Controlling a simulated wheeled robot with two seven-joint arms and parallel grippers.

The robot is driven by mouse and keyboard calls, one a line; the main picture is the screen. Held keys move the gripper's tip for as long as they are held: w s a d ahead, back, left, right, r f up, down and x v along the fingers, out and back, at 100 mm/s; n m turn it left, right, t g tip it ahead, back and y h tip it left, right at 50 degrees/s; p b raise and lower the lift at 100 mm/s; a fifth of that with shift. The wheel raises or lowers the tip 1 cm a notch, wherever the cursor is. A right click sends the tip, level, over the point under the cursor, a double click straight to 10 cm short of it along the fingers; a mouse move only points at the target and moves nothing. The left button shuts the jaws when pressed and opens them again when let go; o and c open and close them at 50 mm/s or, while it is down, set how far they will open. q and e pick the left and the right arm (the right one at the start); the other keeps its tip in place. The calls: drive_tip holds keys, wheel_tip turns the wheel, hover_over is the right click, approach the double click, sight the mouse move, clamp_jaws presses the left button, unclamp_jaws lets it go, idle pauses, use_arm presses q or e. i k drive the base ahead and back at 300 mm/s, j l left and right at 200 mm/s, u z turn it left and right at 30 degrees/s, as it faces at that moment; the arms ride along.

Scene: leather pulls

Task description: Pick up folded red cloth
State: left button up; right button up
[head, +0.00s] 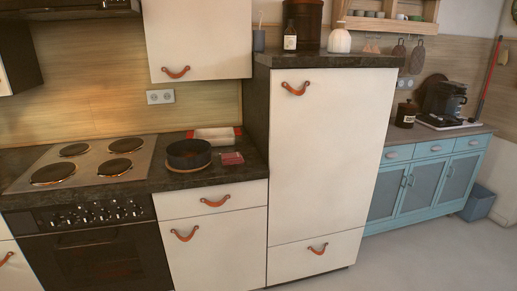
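A small folded red cloth (232,158) lies flat on the dark countertop (180,181), just right of a black pan (189,154). It sits near the right end of this counter, close to the side of the tall cabinet. Behind the pan lies a white item with red ends (213,134); I cannot tell whether it is cloth or something else. Neither of my grippers shows in the head view.
A stove top (87,163) with several burners is left of the pan. A tall white cabinet (328,150) stands right of the counter and rises above it. An upper cabinet (198,40) hangs above. The floor at the right (430,260) is clear.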

sight(230, 158)
drive_tip(key=i+l+u, duration=0.1)
drive_tip(key=i+l, duration=0.95)
drive_tip(key=i, duration=0.05)
